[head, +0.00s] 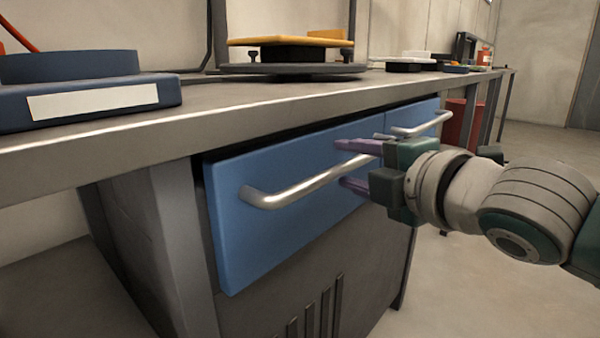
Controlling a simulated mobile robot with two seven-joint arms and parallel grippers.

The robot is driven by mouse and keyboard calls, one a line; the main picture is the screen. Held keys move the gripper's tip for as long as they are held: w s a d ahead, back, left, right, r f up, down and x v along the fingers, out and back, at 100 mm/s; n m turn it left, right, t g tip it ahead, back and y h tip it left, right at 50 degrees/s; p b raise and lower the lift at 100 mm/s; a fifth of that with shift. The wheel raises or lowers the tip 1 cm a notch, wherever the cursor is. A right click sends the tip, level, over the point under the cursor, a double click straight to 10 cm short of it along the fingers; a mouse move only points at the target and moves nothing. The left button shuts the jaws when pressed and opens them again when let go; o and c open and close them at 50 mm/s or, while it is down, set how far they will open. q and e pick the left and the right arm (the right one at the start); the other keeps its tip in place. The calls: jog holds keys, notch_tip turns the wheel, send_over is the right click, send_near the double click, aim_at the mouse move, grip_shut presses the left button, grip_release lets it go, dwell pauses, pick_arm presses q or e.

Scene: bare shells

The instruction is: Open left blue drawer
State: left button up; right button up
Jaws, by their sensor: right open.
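The left blue drawer (285,215) is under the workbench, with a dark gap along its top edge. I cannot tell whether it stands slightly out. Its silver bar handle (290,192) runs across the front. My right gripper (342,164) comes in from the right at the handle's far right end. Its purple fingers are open, one above and one below the bar, with the bar passing between them. I cannot tell whether they touch it. My left gripper is not in view.
A second blue drawer (415,117) with its own handle is further right. The grey bench top (215,95) overhangs both drawers and carries a blue device (85,90) and a yellow-topped stand (290,42). A red bin (462,122) stands behind my right arm. Floor at lower right is clear.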

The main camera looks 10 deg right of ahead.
jog(key=shift+w+a, duration=0.1)
jog(key=shift+w, duration=0.3)
jog(key=shift+c, duration=0.3)
grip_shut()
dwell(0.9)
